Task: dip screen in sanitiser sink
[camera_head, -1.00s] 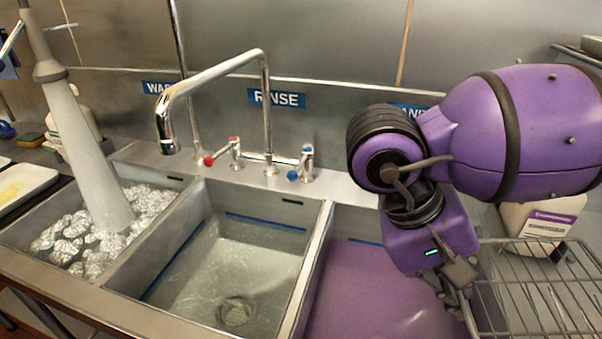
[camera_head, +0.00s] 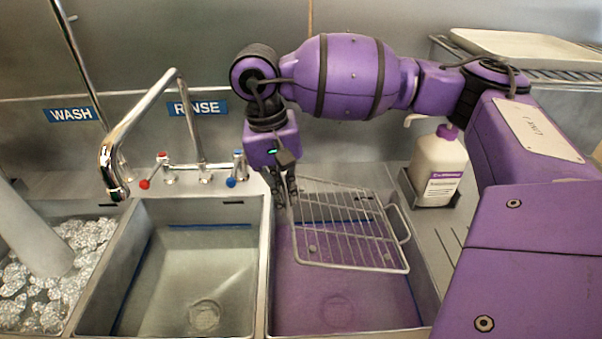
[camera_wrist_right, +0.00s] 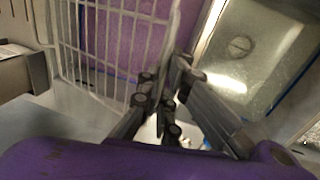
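The screen (camera_head: 345,226) is a silver wire grid with a looped handle at its right end. It is tilted over the sanitiser sink (camera_head: 420,300), the right basin, which holds purple liquid (camera_head: 300,310). My right gripper (camera_head: 284,192) is shut on the screen's left edge, near the back of the basin. In the right wrist view the fingers (camera_wrist_right: 168,95) close at the edge of the screen (camera_wrist_right: 115,30). My left gripper is not in view.
The rinse sink (camera_head: 198,275) with clear water is left of the sanitiser sink. A white bottle (camera_head: 437,170) stands at the right. A shelf tray (camera_head: 525,48) is at the upper right.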

